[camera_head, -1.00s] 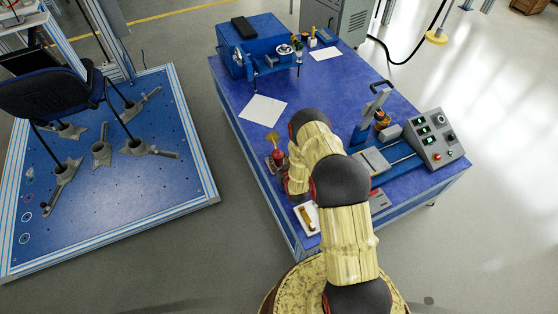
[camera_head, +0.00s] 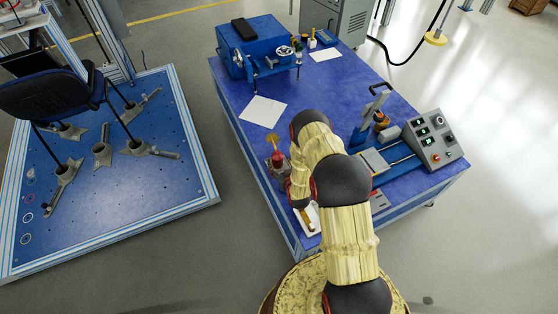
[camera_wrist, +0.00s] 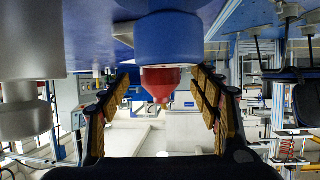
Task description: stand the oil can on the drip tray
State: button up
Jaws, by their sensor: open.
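In the head view a small red can-like thing (camera_head: 277,161) with a yellow top stands near the table's left edge, just left of my wrist; it looks like the oil can. The wrist view is upside down. It shows a blue cylinder (camera_wrist: 168,40) with a red cone-shaped end (camera_wrist: 160,82) between the fingers; I cannot tell if this is the same thing. My gripper (camera_wrist: 160,100) is open, with its two padded fingers apart and free space on either side of the red cone. A shallow white tray (camera_head: 313,229), possibly the drip tray, lies at the near edge, partly hidden by my arm.
A pale grey cylinder (camera_wrist: 22,80) is close at left in the wrist view. A control box (camera_head: 433,138) and blue fixture (camera_head: 366,123) stand at right. A white sheet (camera_head: 263,111) lies beyond the red thing. The chair (camera_head: 50,92) stands apart at left.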

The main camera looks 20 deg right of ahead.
jog(key=v, duration=0.1)
jog(key=p+v, duration=0.1)
jog(key=v, duration=0.2)
jog(key=shift+s+d, duration=0.3)
jog(key=shift+s, duration=0.15)
jog(key=shift+r, duration=0.25)
jog(key=w+r+g, duration=0.1)
jog(key=w+r, duration=0.3)
jog(key=r, duration=0.6)
jog(key=w+r+g, duration=0.1)
jog(key=w+r, duration=0.4)
jog(key=r, duration=0.5)
jog(key=s+a+r+n+g, duration=0.1)
jog(key=s+a+r, duration=0.2)
jog(key=r, duration=0.7)
jog(key=s+a+r+g, duration=0.1)
jog(key=s+a+r, duration=0.2)
jog(key=r, duration=0.8)
jog(key=s+a+r+g+y, duration=0.1)
jog(key=s+a+r, duration=0.3)
jog(key=s+r, duration=0.8)
jog(key=s+a+r+g, duration=0.1)
jog(key=s+a+r, duration=0.1)
jog(key=s, duration=1)
jog(key=s+a+r+g, duration=0.1)
jog(key=s+a+r, duration=0.1)
jog(key=s, duration=1)
jog(key=shift+a+n+g+y, duration=0.25)
jog(key=shift+n+g+y, duration=0.05)
jog(key=shift+y, duration=0.1)
